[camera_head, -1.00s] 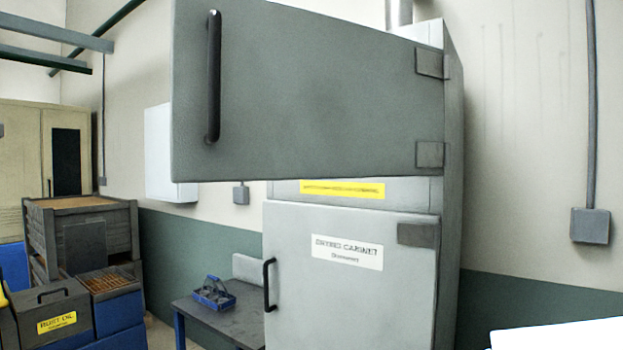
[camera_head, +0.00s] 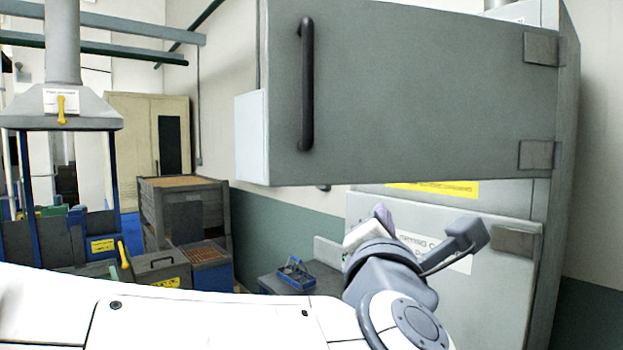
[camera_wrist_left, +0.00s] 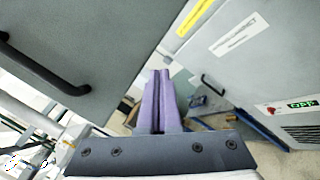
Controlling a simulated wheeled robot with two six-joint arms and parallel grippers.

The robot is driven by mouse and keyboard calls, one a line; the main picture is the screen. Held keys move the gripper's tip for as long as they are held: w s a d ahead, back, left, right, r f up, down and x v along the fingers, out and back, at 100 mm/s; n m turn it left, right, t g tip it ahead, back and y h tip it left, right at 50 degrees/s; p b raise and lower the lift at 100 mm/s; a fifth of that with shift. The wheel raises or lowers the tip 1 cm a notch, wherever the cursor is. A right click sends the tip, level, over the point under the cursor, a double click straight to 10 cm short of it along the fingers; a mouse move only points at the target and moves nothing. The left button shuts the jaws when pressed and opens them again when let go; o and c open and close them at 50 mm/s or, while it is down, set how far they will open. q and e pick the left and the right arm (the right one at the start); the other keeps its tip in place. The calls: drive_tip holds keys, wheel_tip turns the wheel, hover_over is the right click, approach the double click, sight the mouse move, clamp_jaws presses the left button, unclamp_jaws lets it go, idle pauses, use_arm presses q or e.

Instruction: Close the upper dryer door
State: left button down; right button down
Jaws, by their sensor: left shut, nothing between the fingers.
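The upper dryer door (camera_head: 420,95) is a grey panel that stands swung open, hinged on the right side of the dryer cabinet (camera_head: 565,150). It has a vertical black handle (camera_head: 306,85) near its left edge. In the left wrist view the door (camera_wrist_left: 90,40) fills the upper left, with its handle (camera_wrist_left: 45,72) at the left edge. My left gripper (camera_head: 383,214) is below the door's lower edge, in front of the lower door. Its purple fingers (camera_wrist_left: 157,75) are shut with nothing between them and apart from the handle. My right gripper is out of view.
The lower dryer door (camera_head: 470,300) is shut, partly hidden by my left arm. A small table (camera_head: 265,282) with a blue caddy (camera_head: 294,270) stands left of the cabinet. Crates (camera_head: 183,205) and a beige cupboard (camera_head: 130,130) are farther left.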

use_arm(q)
drive_tip(key=s+a+r+n+y, duration=0.3)
drive_tip(key=s+r+n+y, duration=0.15)
drive_tip(key=n, duration=0.55)
drive_tip(key=n+g+y+p, duration=0.1)
drive_tip(key=n+y+p, duration=0.35)
drive_tip(key=p, duration=0.45)
approach(313, 183)
drive_tip(key=shift+n+h, duration=0.25)
drive_tip(key=shift+h, duration=0.25)
drive_tip(key=w, duration=0.1)
drive_tip(key=w+a, duration=0.1)
drive_tip(key=w, duration=0.3)
drive_tip(key=shift+w+a+r, duration=0.1)
drive_tip(key=shift+a+r, duration=0.15)
drive_tip(key=shift+r, duration=0.05)
drive_tip(key=shift+w+f+p, duration=0.1)
drive_tip(key=shift+w+p, duration=0.3)
drive_tip(key=shift+w, duration=0.15)
drive_tip(key=shift+w+f, duration=0.1)
drive_tip(key=shift+a, duration=0.15)
drive_tip(key=shift+w, duration=0.15)
